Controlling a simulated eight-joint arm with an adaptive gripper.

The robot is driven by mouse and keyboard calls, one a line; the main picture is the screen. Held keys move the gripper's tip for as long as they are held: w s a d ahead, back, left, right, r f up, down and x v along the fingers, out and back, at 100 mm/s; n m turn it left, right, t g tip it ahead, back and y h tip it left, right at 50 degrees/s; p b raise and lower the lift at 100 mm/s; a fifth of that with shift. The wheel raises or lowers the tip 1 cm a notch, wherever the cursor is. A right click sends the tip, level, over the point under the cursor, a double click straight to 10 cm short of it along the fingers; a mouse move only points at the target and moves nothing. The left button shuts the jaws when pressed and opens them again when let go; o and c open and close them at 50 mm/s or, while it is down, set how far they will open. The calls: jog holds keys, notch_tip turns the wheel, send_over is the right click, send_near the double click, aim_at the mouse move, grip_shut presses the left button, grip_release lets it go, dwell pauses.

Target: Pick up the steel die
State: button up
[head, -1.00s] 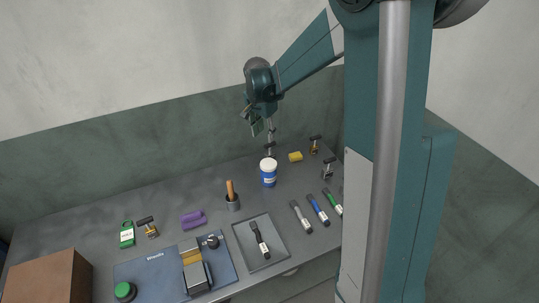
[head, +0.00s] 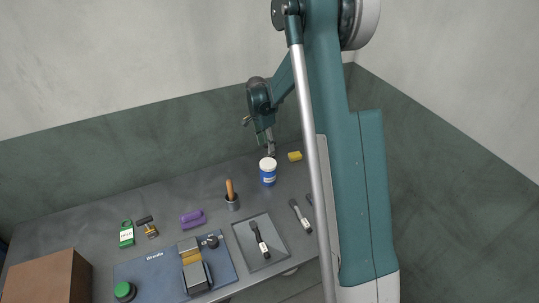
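I cannot tell for certain which object is the steel die. A small grey piece (head: 271,152), possibly a dark-handled stamp, stands behind the blue-and-white tub, partly hidden by the tub and my gripper. My gripper (head: 269,145) hangs from above right at this piece, pointing down. Whether its fingers touch the piece, and how wide they are, is too small to see. A brass stamp with a dark handle (head: 147,226) stands at the left of the bench.
The blue-and-white tub (head: 268,173) stands just in front of my gripper, a yellow block (head: 295,156) to its right. My arm hides the bench's right end.

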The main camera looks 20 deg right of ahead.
aim_at(269, 153)
jog(key=shift+d+f, duration=0.2)
jog(key=shift+f, duration=1.1)
jog(key=shift+w+d+f+b, duration=0.15)
jog(key=shift+f+b, duration=0.1)
jog(key=shift+f, duration=0.6)
jog(key=shift+s+d+f+b, duration=0.1)
jog(key=shift+f+b, duration=0.15)
jog(key=shift+f, duration=0.6)
jog(key=shift+w+d+f+b, duration=0.15)
jog(key=shift+f+b, duration=0.1)
jog(key=shift+f, duration=0.6)
jog(key=shift+s, duration=0.1)
grip_shut()
